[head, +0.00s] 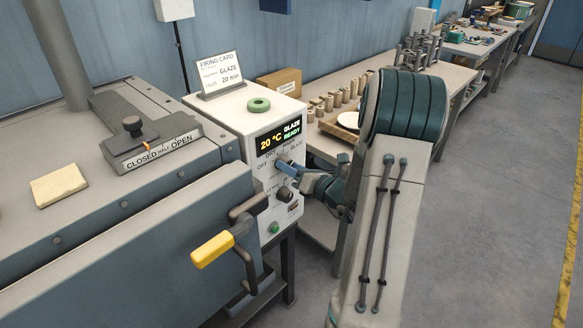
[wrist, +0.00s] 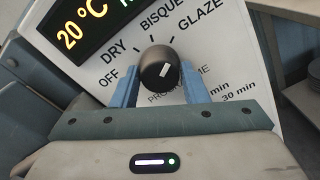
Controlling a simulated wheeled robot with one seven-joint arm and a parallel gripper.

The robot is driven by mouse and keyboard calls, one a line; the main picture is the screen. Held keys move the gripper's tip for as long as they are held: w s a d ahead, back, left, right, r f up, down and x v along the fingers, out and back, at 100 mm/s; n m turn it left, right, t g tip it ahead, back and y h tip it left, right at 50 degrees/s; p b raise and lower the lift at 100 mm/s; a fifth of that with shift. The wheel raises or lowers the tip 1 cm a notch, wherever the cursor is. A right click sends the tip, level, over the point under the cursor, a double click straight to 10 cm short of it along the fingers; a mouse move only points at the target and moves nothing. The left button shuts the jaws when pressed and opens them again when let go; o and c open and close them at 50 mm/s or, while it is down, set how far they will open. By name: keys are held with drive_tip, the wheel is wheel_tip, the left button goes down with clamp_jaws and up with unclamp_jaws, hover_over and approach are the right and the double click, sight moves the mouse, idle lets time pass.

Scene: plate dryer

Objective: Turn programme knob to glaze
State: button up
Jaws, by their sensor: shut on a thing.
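The programme knob (wrist: 158,64) is round and black with a short white mark that leans to the upper right. Around it the panel reads OFF, DRY, BISQUE and GLAZE, with GLAZE at the upper right. My gripper (head: 284,168) is shut on the knob, one blue finger on each side of it in the wrist view. The display (head: 279,138) on the white control box (head: 232,122) reads 20 °C, GLAZE, READY. In the head view my gripper largely hides the knob.
A firing card (head: 220,74) reading GLAZE, 20 min and a green ring (head: 259,104) are on top of the box. A yellow-ended lever (head: 213,248) sticks out left of my gripper. A workbench (head: 455,82) with small pots stands behind. The floor at right is clear.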

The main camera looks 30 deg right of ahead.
drive_tip(key=o, duration=1)
drive_tip(key=b+v, duration=0.2)
drive_tip(key=v, duration=1.2)
drive_tip(key=shift+w+r, duration=0.1)
